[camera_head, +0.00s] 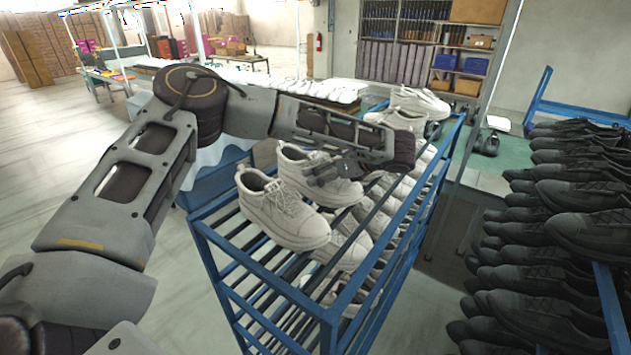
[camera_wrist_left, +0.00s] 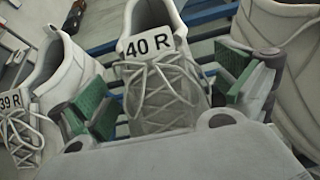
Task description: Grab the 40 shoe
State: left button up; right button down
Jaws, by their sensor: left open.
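A white lace-up shoe tagged 40 R (camera_wrist_left: 158,90) is in the middle of the left wrist view, its laces facing my camera. My left gripper (camera_wrist_left: 165,95) is open, with one green-padded finger on each side of this shoe. In the head view, my left gripper (camera_head: 322,170) is over the front of a white shoe (camera_head: 292,165) on top of the blue rack, which appears to be the same shoe. Whether the fingers touch it cannot be told. My right gripper is not in view.
A white shoe tagged 39 R (camera_wrist_left: 30,115) stands close on the left, and another white shoe (camera_wrist_left: 290,60) on the right. The blue rack (camera_head: 265,330) holds several more white shoes on top and below. Black shoes (camera_head: 560,230) fill a rack at the right.

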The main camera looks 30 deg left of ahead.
pick_arm(q)
jog(key=c, duration=1.5)
jog(key=shift+r, duration=0.15)
jog(key=shift+c, duration=0.2)
jog(key=shift+r+b, duration=0.55)
jog(key=shift+r, duration=4.3)
